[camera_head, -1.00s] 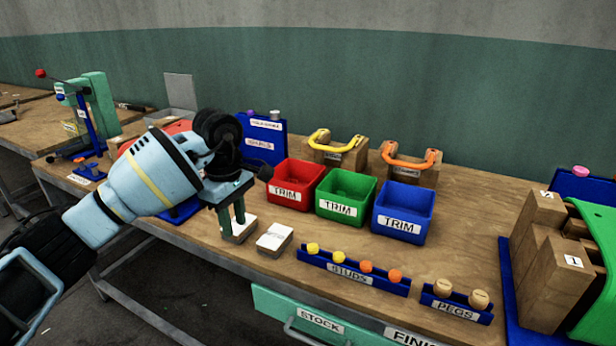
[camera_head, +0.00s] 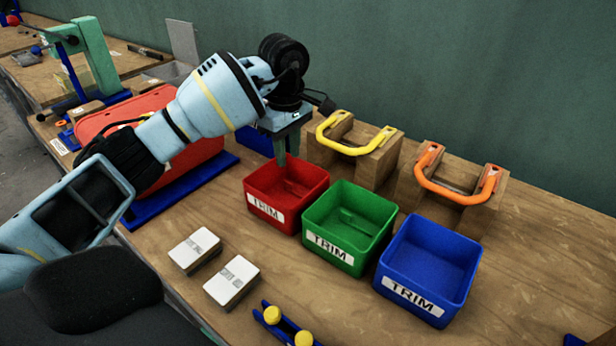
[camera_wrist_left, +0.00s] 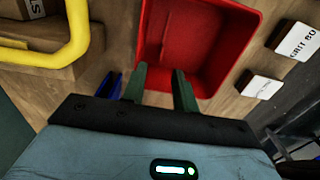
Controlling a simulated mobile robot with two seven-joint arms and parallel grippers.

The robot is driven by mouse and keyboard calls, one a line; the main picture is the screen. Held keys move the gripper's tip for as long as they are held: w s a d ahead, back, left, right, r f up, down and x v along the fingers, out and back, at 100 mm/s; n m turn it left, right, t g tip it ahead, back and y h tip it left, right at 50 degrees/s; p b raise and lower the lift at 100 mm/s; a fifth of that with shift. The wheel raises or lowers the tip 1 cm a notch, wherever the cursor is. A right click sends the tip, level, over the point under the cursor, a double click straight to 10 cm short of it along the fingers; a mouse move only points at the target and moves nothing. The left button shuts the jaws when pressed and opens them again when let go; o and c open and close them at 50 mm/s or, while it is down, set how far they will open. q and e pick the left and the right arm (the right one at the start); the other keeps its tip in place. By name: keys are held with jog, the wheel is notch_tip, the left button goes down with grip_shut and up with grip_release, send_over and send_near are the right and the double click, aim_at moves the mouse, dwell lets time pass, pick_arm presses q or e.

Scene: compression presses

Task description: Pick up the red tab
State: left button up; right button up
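The red TRIM bin (camera_head: 279,211) stands on the bench, left of the green one. A small raised red shape (camera_head: 296,187) shows on its floor; it may be the red tab, but red on red is hard to tell apart. My left gripper (camera_head: 285,152) points down over the back left of the red bin, its fingers partly overlapping the rim in the picture. In the left wrist view the two green fingers (camera_wrist_left: 160,84) are apart with nothing between them, at the edge of the red bin (camera_wrist_left: 208,12). My right gripper is not in view.
A green TRIM bin (camera_head: 314,240) and a blue TRIM bin (camera_head: 415,299) stand to the right. Yellow (camera_head: 357,150) and orange (camera_head: 455,194) handles sit on wooden blocks behind. Two white-topped blocks (camera_head: 195,247) (camera_head: 231,281) lie in front.

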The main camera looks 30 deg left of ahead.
aim_at(288, 183)
pick_arm(q)
jog(key=shift+s+r, duration=0.1)
jog(key=shift+r, duration=0.05)
jog(key=shift+s, duration=0.1)
jog(key=shift+f, duration=3.9)
grip_shut()
